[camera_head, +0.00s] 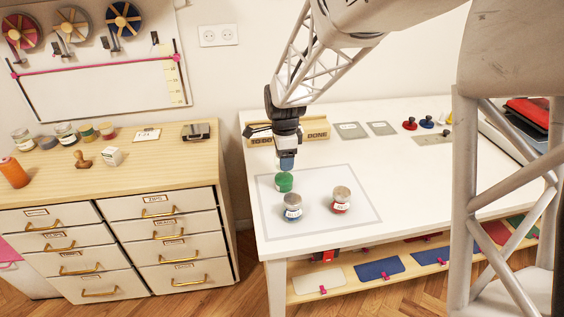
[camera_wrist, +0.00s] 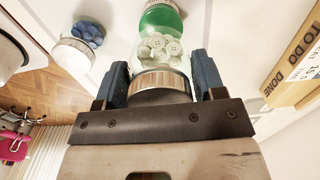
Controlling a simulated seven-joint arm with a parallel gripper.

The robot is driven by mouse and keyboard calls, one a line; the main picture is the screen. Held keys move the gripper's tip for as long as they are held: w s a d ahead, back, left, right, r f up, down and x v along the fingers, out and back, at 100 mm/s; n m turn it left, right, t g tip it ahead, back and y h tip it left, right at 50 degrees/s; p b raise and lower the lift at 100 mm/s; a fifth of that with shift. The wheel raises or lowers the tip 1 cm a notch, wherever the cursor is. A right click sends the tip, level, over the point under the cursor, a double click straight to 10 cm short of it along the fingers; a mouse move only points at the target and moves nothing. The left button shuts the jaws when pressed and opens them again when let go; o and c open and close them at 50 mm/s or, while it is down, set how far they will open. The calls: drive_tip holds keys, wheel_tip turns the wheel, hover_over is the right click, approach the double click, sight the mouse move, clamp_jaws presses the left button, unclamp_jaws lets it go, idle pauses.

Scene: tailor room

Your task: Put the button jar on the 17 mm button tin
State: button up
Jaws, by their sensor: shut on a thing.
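My gripper (camera_head: 287,165) is shut on the button jar (camera_wrist: 160,48), holding it by its silver ribbed lid (camera_wrist: 160,80) between the blue fingers. The jar is clear glass with pale buttons inside. A green rounded part (camera_wrist: 165,18) shows at its far end. In the head view, green (camera_head: 284,183) shows right under the fingers; I cannot tell whether it belongs to the jar or is a separate tin. Two silver-lidded containers stand on the table mat, a blue one (camera_head: 292,208) and a red one (camera_head: 341,201). The size labels are unreadable, so I cannot tell which is 17 mm.
A wooden TO DO / DONE holder (camera_head: 316,129) stands behind my gripper. A drawer cabinet (camera_head: 120,225) with jars on top stands to the left.

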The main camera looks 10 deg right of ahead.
drive_tip(key=shift+f, duration=0.1)
idle(0.3)
drive_tip(key=shift+f, duration=1.65)
drive_tip(key=shift+f, duration=0.15)
drive_tip(key=o, duration=1)
wheel_tip(320, 180, up, 12)
drive_tip(key=shift+r, duration=0.15)
